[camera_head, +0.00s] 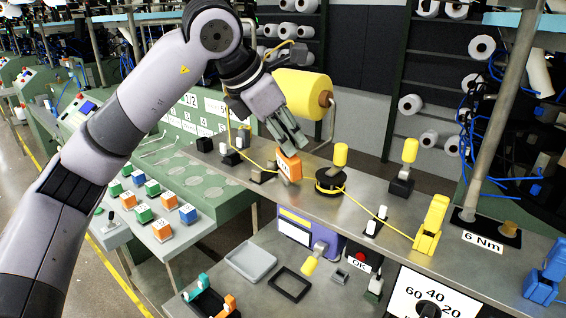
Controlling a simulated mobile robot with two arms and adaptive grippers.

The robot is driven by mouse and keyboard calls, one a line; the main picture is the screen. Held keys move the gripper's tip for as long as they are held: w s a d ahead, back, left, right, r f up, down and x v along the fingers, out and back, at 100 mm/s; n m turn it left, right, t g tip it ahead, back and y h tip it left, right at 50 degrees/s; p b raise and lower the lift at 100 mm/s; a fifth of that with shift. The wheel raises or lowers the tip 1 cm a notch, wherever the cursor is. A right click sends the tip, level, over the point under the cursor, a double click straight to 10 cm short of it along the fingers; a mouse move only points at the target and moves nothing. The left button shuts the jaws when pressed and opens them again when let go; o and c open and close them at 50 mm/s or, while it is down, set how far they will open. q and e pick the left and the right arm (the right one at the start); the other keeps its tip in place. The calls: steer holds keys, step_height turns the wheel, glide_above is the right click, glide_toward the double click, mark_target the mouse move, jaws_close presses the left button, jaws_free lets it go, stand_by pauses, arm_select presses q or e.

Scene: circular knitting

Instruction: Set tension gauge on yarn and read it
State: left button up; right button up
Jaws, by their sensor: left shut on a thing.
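My left gripper (288,146) reaches in from the left and points down over the bench. It is shut on a small orange block with a pale face (290,167), which looks like the tension gauge. The gauge is upright at bench height, beside the yellow yarn (262,166). I cannot tell whether the yarn runs through it, and its reading is too small to make out. The yarn passes a black round feeder (330,184) and runs on to a yellow clamp-like fixture (431,225). My right gripper is not in view.
Yellow-knobbed posts (410,151) stand along the metal bench (375,195). A dial panel (432,296) and a "6 Nm" plate (482,242) are at right. Colored blocks (163,230) fill the left table. A grey tray (251,262) and black frame (289,284) lie on the lower shelf.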

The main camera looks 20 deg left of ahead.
arm_select(q)
steer(key=shift+r, duration=0.1)
step_height(320, 180, up, 7)
steer(key=p, duration=0.5)
stand_by(0.3)
